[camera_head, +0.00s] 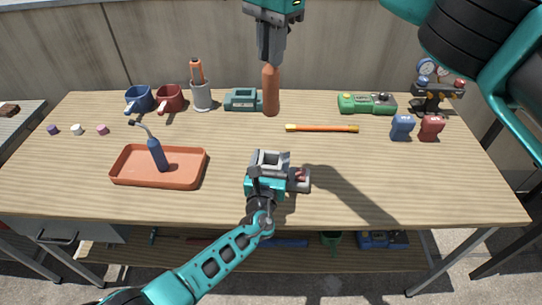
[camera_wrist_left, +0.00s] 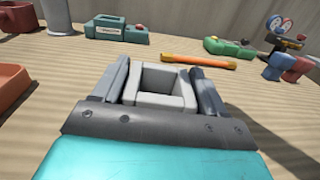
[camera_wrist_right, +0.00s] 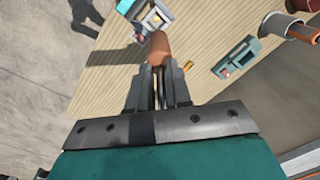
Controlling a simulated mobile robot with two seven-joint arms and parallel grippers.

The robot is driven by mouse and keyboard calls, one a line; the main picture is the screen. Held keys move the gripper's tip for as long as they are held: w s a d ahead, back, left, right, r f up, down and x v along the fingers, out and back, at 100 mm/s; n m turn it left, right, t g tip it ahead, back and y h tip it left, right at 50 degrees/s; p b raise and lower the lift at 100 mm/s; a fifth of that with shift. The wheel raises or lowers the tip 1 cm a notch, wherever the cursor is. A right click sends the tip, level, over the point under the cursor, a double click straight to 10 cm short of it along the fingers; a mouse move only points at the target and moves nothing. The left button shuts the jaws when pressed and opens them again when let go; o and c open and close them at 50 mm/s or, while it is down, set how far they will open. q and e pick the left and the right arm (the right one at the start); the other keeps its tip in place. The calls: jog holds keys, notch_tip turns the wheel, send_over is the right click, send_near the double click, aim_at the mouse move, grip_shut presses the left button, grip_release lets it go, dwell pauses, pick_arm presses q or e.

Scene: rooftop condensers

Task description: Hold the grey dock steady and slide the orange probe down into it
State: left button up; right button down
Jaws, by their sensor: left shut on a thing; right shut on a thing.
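The grey dock (camera_head: 271,158) is a box with a square opening facing up, near the middle front of the table. My left gripper (camera_head: 268,172) is shut on it; in the left wrist view a finger lies on each side of the dock (camera_wrist_left: 162,96) and its opening looks empty. The orange probe (camera_head: 271,95) hangs upright from my right gripper (camera_head: 270,62), which is shut on its upper part. In the right wrist view the probe (camera_wrist_right: 158,50) sticks out past the fingertips, with the dock (camera_wrist_right: 153,20) beyond it. Probe and dock are apart.
A teal box (camera_head: 242,100) stands behind, beside the probe in the picture. An orange rod (camera_head: 322,128) lies right of centre. Mugs and a grey cup (camera_head: 201,98) stand at the back left.

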aim_at(271, 100)
pick_arm(q)
jog(key=shift+f, duration=0.35)
dwell(0.6)
jog(key=o, duration=1.4)
jog(key=shift+f, duration=0.1)
jog(key=c, duration=0.9)
pick_arm(e)
jog(key=shift+m, duration=0.4)
notch_tip(271, 100, down, 11)
jog(key=shift+f, duration=0.2)
